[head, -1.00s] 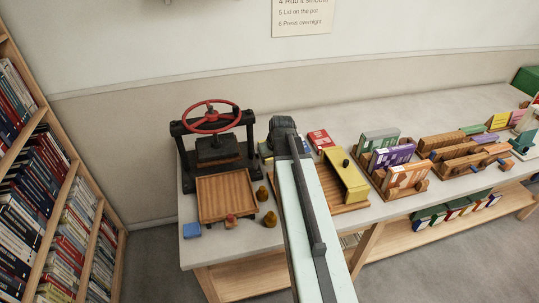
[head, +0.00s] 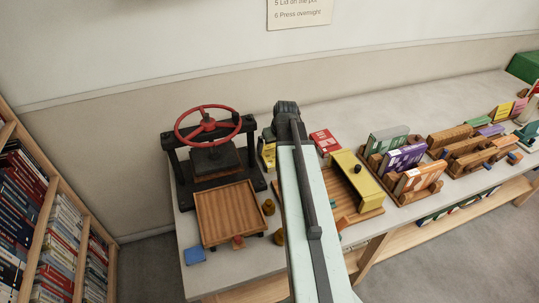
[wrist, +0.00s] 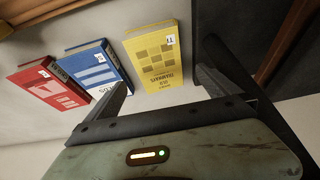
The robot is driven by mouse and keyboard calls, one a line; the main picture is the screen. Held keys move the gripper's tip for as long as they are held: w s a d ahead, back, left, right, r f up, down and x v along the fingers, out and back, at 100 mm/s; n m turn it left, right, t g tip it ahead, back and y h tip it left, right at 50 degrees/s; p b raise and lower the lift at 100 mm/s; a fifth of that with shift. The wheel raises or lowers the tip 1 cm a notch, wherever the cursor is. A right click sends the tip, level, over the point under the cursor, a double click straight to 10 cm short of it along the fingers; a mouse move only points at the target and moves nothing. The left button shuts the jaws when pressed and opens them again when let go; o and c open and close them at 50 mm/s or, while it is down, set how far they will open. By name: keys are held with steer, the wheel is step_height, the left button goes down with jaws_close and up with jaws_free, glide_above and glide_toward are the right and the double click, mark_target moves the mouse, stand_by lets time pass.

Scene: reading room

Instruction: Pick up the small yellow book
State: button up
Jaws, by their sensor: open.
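The small yellow book (wrist: 156,56) lies flat on the table in the wrist view, cover up, with a white label and dark print. In the head view a yellow part of it (head: 268,154) shows just left of my arm. My gripper (wrist: 165,80) is open and empty. Its fingers reach toward the near end of the yellow book, one to either side in the picture; I cannot tell the height gap. In the head view my arm hides the gripper's fingertips.
A blue book (wrist: 98,70) and a red book (wrist: 50,84) lie left of the yellow book. A press with a red wheel (head: 208,125) and a wooden tray (head: 228,212) stand left of my arm. Book racks (head: 405,170) stand to the right.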

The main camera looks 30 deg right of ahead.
mark_target(272, 154)
steer(key=b+x, duration=0.2)
steer(key=x, duration=0.1)
steer(key=shift+b, duration=0.3)
steer(key=shift+r, duration=0.1)
steer(key=b+x, duration=0.5)
steer(key=shift+s+f, duration=0.15)
steer(key=shift+f, duration=0.05)
steer(key=shift+r, duration=0.2)
steer(key=c, duration=1.6)
steer(key=shift+o, duration=0.2)
steer(key=shift+p, duration=0.3)
